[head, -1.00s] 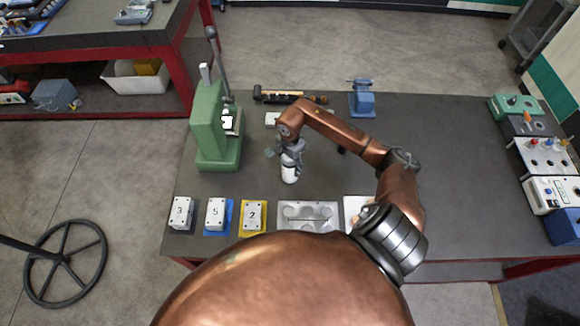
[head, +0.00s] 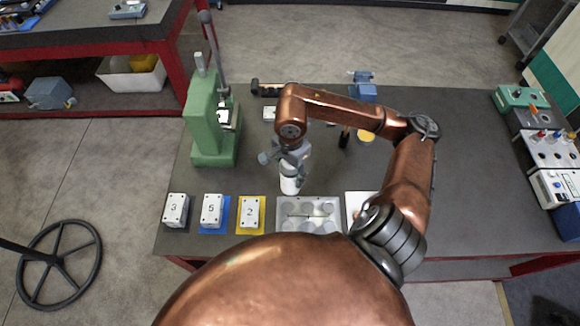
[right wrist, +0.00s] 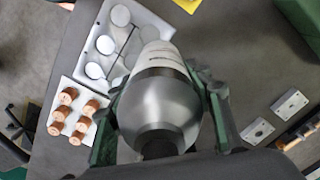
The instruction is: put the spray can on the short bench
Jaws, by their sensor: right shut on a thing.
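The spray can (head: 289,184) is white with a grey metal top. My right gripper (head: 286,158) is shut around its upper part and holds it upright, or nearly so, over the dark workbench (head: 420,180). In the right wrist view the can (right wrist: 160,108) fills the middle, between the two green-grey fingers of my right gripper (right wrist: 162,122). Whether its base touches the bench top is hard to tell. Another red-framed bench (head: 105,38) stands at upper left; I cannot tell which bench is the short one. My left gripper is not in view.
A green press (head: 211,130) stands left of the can. Numbered white blocks (head: 212,209) and a grey mould tray (head: 308,214) line the near edge. Several devices (head: 545,150) stand at the right end. The bench's right middle is clear.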

